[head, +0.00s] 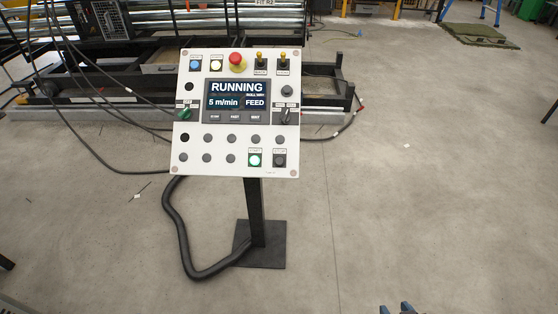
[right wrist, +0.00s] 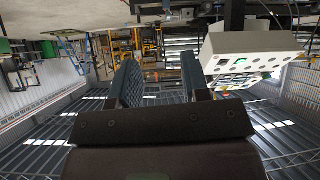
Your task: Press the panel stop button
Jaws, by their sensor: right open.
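The control panel (head: 217,166) is a white tilted plate on a black post, and its screen (head: 237,95) reads RUNNING, 5 m/min, FEED. The black stop button (head: 279,160) is at the lower right of the panel. Left of it is the lit green start button (head: 255,160). A red emergency mushroom button (head: 236,61) sits at the top. My right gripper (head: 397,309) just enters at the bottom edge, well below and right of the panel. In the right wrist view the gripper (right wrist: 160,84) is open and empty, with the panel (right wrist: 252,43) beyond its right finger. My left gripper is not in view.
The black post (head: 254,210) stands on a square base plate (head: 270,257). A thick black cable (head: 179,232) loops to the floor beside it. A machine frame (head: 330,99) with cables is behind the panel. The concrete floor (head: 440,180) at the right is clear.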

